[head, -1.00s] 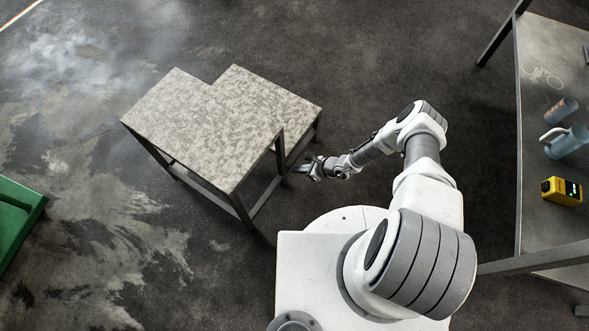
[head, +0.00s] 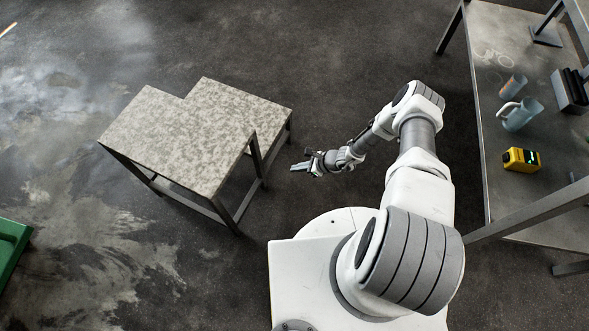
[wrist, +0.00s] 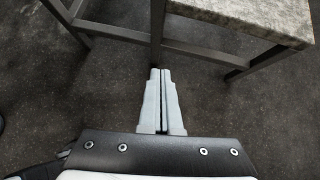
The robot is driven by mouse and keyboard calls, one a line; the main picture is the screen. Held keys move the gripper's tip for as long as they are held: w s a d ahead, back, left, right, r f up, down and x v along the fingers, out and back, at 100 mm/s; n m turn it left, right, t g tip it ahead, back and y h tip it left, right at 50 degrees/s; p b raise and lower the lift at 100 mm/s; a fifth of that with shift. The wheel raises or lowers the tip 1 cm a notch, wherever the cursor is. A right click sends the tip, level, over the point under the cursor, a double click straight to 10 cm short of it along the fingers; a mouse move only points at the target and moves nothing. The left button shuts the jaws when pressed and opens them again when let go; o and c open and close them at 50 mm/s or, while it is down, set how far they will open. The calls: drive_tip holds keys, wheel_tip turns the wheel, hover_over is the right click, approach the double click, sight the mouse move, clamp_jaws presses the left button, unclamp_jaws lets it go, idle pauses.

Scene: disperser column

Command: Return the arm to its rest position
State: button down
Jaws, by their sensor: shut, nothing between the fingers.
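My gripper (head: 301,167) is shut and empty at the end of my white and grey arm. In the head view it hangs over the dark floor, just right of the stepped grey table and apart from it. In the wrist view the two pale fingers of my gripper (wrist: 160,100) lie side by side with only a thin line between them. Nothing is held.
The stepped table with mottled tops (head: 180,140) stands left of my arm; its top and legs also show in the wrist view (wrist: 255,15). A workbench (head: 500,210) at right bears a jug (head: 519,114), a cup (head: 513,85) and a yellow device (head: 521,159). A green container (head: 10,240) is at far left.

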drive_tip(key=shift+d+r, duration=0.1)
drive_tip(key=shift+d, duration=0.05)
drive_tip(key=w+d+r+n, duration=0.1)
drive_tip(key=w+r+n, duration=0.2)
drive_tip(key=r, duration=0.7)
drive_tip(key=w+d+r+n+g+h, duration=0.1)
drive_tip(key=w+r+n, duration=0.25)
drive_tip(key=r, duration=0.55)
drive_tip(key=w+d+r+n, duration=0.1)
drive_tip(key=w+r+n, duration=0.2)
drive_tip(key=r, duration=0.7)
drive_tip(key=s+r+n+h, duration=0.1)
drive_tip(key=s+r+n, duration=0.2)
drive_tip(key=r, duration=0.7)
drive_tip(key=s+r+n+h, duration=0.1)
drive_tip(key=s+r+n, duration=0.15)
drive_tip(key=r, duration=0.75)
drive_tip(key=s+d+r+n+t+h, duration=0.2)
drive_tip(key=s+r+n+h, duration=0.15)
drive_tip(key=s+r, duration=0.7)
drive_tip(key=s+d+r+n+t+h, duration=0.1)
drive_tip(key=s+d+r+n+h, duration=0.2)
drive_tip(key=s+r, duration=0.75)
drive_tip(key=s+r+y+p, duration=0.1)
drive_tip(key=s+r+p, duration=0.2)
drive_tip(key=r+p, duration=1.7)
drive_tip(key=n+p, duration=0.1)
drive_tip(key=p, duration=0.2)
drive_tip(key=shift+r, duration=0.15)
